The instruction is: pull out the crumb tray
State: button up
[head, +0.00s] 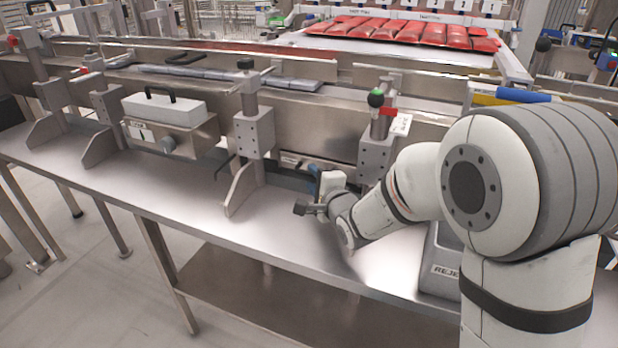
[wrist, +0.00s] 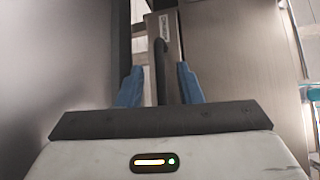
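My gripper (head: 313,180) is low in front of the machine, between two upright posts and just above the steel shelf. In the wrist view its two blue fingers (wrist: 160,86) are apart. A dark bar-like handle (wrist: 161,62) stands between them, with a gap visible on each side. Behind it is a narrow grey face with a partly readable label, which looks like the crumb tray front (wrist: 173,42). In the head view my gripper and wrist hide most of this spot. I cannot tell there how far the tray sits in or out.
The steel shelf (head: 190,205) is mostly clear in front. Posts with brackets (head: 254,135) and (head: 379,150) stand on either side of my gripper. A grey reject bin (head: 437,262) is at right. A box with a black handle (head: 165,108) is at left.

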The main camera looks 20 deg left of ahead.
jog(key=shift+x, duration=1.5)
jog(key=shift+s+a, duration=0.15)
jog(key=shift+c, duration=0.4)
grip_shut()
